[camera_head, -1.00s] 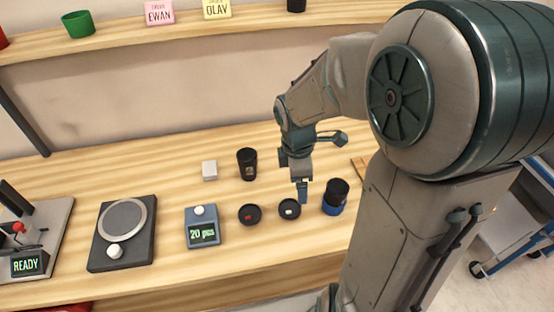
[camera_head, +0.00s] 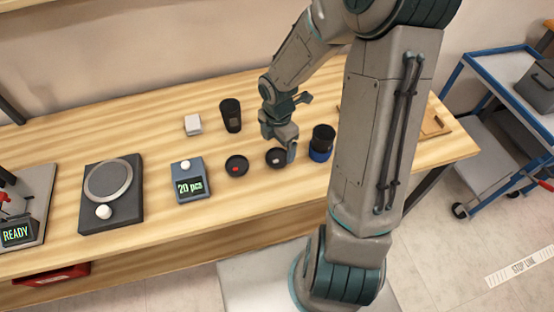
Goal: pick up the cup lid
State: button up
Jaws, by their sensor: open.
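Two dark round lids lie on the wooden bench: one lid with a red mark (camera_head: 237,167) and, to its right, one lid with a white mark (camera_head: 275,159). My gripper (camera_head: 290,152) is open, pointing down at the right edge of the white-marked lid. Its fingers partly overlap that lid in the picture; I cannot tell whether they touch it. A tall black cup (camera_head: 231,115) stands behind the lids. Another black cup (camera_head: 322,136) stands in a blue holder (camera_head: 320,155), just right of my gripper.
A blue-grey counter device (camera_head: 190,182) reading "20 pcs" and a dark scale-like device (camera_head: 112,192) stand to the left. A small white block (camera_head: 193,124) lies behind them. A wooden tray (camera_head: 436,124) is at the right end. The bench's front strip is clear.

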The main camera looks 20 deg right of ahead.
aim_at(277, 158)
notch_tip(277, 158, down, 5)
jog(key=shift+w+a+f+b, duration=0.1)
jog(key=shift+w+b, duration=0.05)
jog(key=shift+b, duration=0.3)
jog(key=c, duration=1.1)
jog(key=shift+o, duration=0.2)
